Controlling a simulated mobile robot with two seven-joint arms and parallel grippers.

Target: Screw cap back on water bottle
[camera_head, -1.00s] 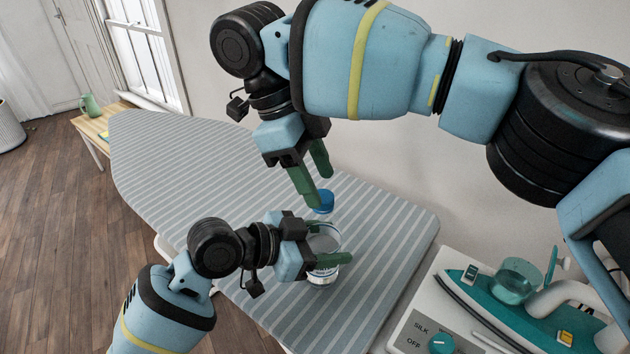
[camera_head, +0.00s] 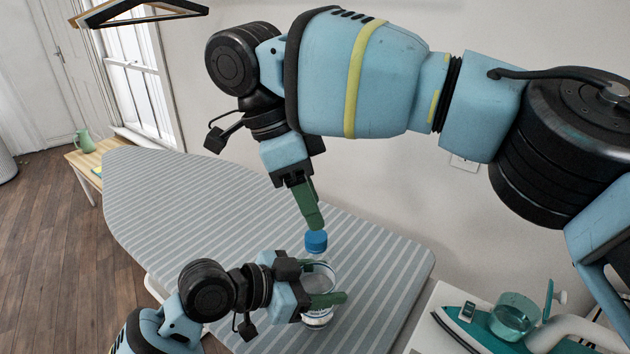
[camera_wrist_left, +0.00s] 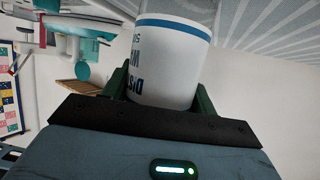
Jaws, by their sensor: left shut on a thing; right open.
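A clear water bottle (camera_head: 318,318) stands upright at the near part of the striped ironing board. Its blue cap (camera_head: 316,241) sits at the top of the bottle's neck; I cannot tell how tightly. My left gripper (camera_head: 326,283) is shut around the bottle's body from the left. In the left wrist view the bottle's white label with a blue band (camera_wrist_left: 168,55) lies between the green fingers. My right gripper (camera_head: 312,222) points down from above, open, with its green fingertips just above the cap. In the head view one finger largely hides the other.
The striped ironing board (camera_head: 180,200) is clear to the left and back. A teal iron (camera_head: 480,325) rests on a white surface at the lower right. A green jug (camera_head: 84,141) stands on a small wooden table at the far left. A hanger (camera_head: 140,12) hangs at the top left.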

